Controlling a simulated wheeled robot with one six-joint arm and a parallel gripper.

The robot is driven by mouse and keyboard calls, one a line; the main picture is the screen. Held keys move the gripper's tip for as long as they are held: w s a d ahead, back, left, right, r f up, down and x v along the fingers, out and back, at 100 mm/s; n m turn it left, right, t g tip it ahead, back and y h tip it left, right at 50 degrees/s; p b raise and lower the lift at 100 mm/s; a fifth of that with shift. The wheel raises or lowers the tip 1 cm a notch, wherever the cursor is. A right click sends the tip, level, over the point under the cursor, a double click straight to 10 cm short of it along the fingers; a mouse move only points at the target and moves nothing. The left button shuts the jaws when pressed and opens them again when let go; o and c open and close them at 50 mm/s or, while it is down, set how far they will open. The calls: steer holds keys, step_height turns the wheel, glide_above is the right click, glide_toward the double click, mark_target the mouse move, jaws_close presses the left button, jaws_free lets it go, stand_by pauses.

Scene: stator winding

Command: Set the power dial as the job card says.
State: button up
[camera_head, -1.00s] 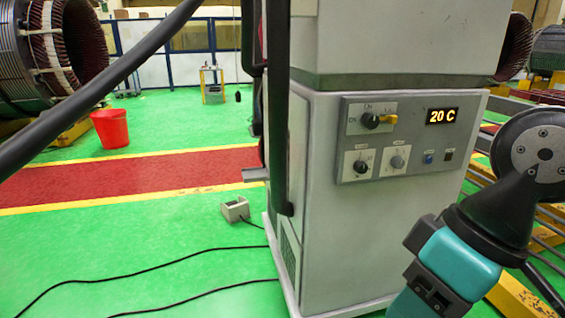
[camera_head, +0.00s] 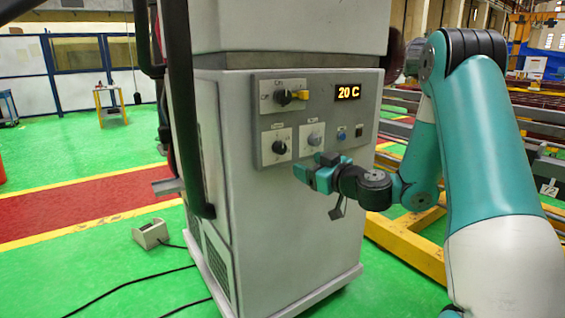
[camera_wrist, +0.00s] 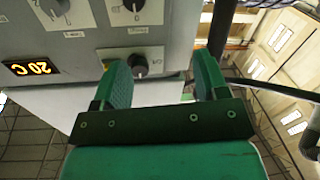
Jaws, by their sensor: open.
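The control panel (camera_head: 357,128) on the grey cabinet carries several controls. My gripper (camera_head: 313,171) is open and empty, in front of the panel's lower edge. In the wrist view the black switch appears between its fingers (camera_wrist: 162,72). No job card is legible.
An orange display (camera_head: 348,92) reads 20 C. A blue button (camera_head: 341,135) and a dark button (camera_head: 359,131) sit right of the dials. A vertical black bar (camera_head: 187,110) stands at the cabinet's left side. A small grey box (camera_head: 150,234) and cables lie on the green floor.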

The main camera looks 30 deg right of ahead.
steer(key=d+h, duration=0.1)
steer(key=d, duration=0.1)
steer(key=p, duration=1)
glide_toward(282, 148)
steer(key=shift+m+h, duration=0.3)
steer(key=shift+m, duration=0.1)
steer(key=w, duration=0.9)
steer(key=shift+w+a, duration=0.15)
steer(key=shift+a, duration=0.1)
steer(key=shift+w+f, duration=0.15)
steer(key=shift+w, duration=0.25)
steer(key=c, duration=0.9)
